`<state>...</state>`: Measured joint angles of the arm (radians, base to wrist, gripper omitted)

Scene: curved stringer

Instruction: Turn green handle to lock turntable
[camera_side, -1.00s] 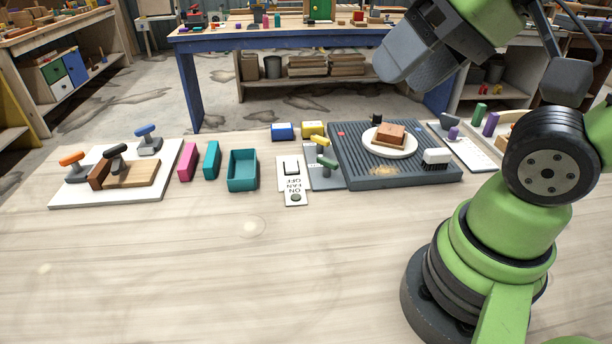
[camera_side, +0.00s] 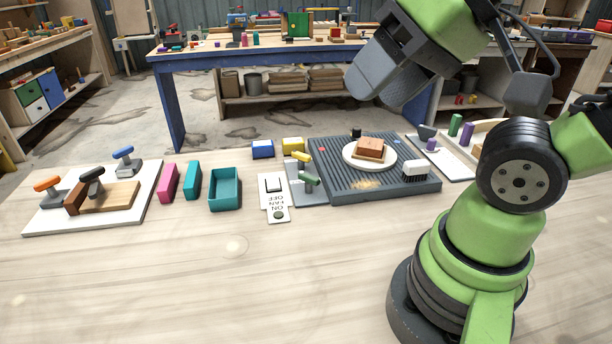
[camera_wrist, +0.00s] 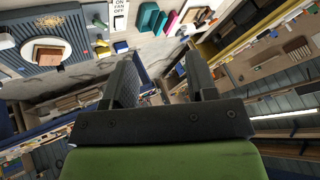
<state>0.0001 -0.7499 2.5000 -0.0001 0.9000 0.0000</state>
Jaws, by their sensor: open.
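The green handle (camera_side: 311,181) sits on a small grey plate (camera_side: 308,197) left of the turntable, with a yellow handle (camera_side: 301,156) just behind it. The turntable is a white round disc (camera_side: 352,163) carrying a brown block (camera_side: 369,148), set on a dark ridged base (camera_side: 345,189).
A FAN ON/OFF switch panel (camera_side: 273,199) lies left of the handle plate. Blue (camera_side: 263,149) and yellow (camera_side: 293,144) blocks lie behind. A brush (camera_side: 415,171) sits on the base's right side. A teal bin (camera_side: 224,204) stands further left. The front tabletop is clear.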

